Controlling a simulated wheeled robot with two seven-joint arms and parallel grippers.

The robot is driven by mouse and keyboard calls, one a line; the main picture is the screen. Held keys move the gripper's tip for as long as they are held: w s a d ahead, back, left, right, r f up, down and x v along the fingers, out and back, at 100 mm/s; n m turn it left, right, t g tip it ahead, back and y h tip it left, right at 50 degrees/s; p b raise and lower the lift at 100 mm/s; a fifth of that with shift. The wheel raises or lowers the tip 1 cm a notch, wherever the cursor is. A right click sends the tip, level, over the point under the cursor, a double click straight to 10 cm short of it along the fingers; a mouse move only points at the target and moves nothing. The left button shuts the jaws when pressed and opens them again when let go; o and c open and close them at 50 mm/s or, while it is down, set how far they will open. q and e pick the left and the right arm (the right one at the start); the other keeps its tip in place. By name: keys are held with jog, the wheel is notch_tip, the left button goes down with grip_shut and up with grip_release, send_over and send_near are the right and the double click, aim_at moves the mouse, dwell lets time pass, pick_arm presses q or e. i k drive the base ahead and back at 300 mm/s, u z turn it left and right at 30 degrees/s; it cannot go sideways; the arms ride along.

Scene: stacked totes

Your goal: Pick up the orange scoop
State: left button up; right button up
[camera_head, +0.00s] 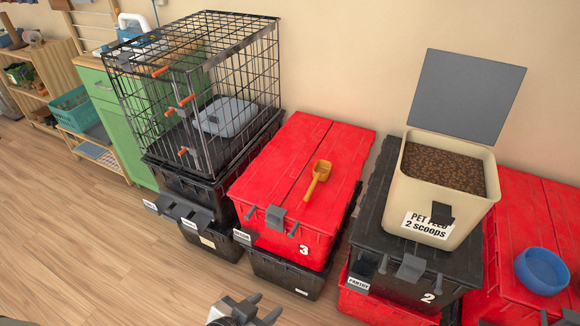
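The orange scoop (317,178) lies on the red lid of the tote marked 3 (283,175). Its cup end points to the back and its handle points toward the front left. My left gripper (265,307) shows at the bottom edge, low in front of the totes and well apart from the scoop. Its two dark fingers stand apart with nothing between them. My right gripper does not show.
A wire crate (190,80) stands on black totes to the left. An open pet feed bin (437,195) full of kibble stands on tote 2 (455,262) to the right. A blue bowl (542,271) sits on a red tote at far right. The wooden floor (95,250) at left is clear.

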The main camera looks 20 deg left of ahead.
aim_at(321, 169)
jog(key=u, duration=0.2)
jog(key=i, duration=0.85)
jog(key=z, duration=0.45)
